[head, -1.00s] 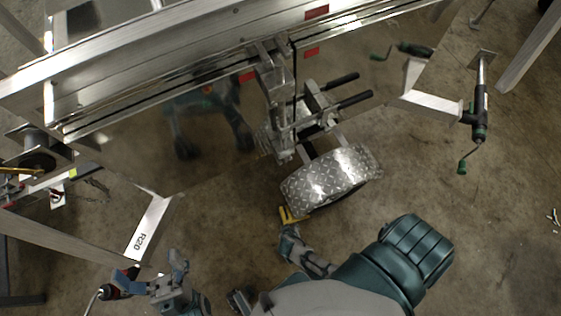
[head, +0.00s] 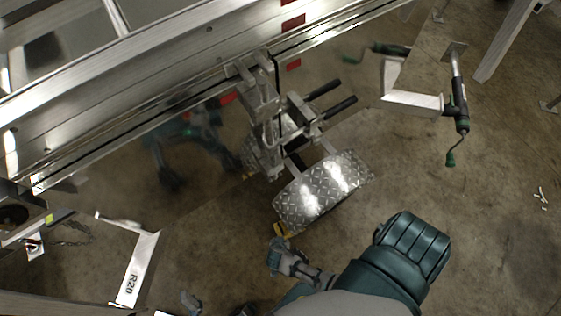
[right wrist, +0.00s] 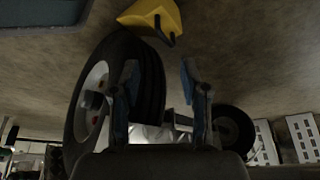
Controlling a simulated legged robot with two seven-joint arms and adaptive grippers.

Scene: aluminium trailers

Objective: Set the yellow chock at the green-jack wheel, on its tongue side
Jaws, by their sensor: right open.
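The yellow chock (head: 284,230) is on the floor at the lower left end of the wheel's diamond-plate fender (head: 322,190). In the right wrist view the chock (right wrist: 150,14) shows at the top, close to the tyre (right wrist: 148,85); I cannot tell whether they touch. My right gripper (head: 275,258) is open and empty, just short of the chock; its two fingers (right wrist: 160,75) stand apart with the chock beyond their tips. The green-handled jack (head: 460,105) stands to the right. My left gripper (head: 190,302) is barely in view at the bottom edge; its jaws are unclear.
The aluminium trailer frame (head: 180,95) crosses the upper left. A metal leg marked R20 (head: 135,270) stands at the lower left, and a bent bracket (head: 410,102) is near the jack. A second wheel (right wrist: 233,130) shows in the right wrist view.

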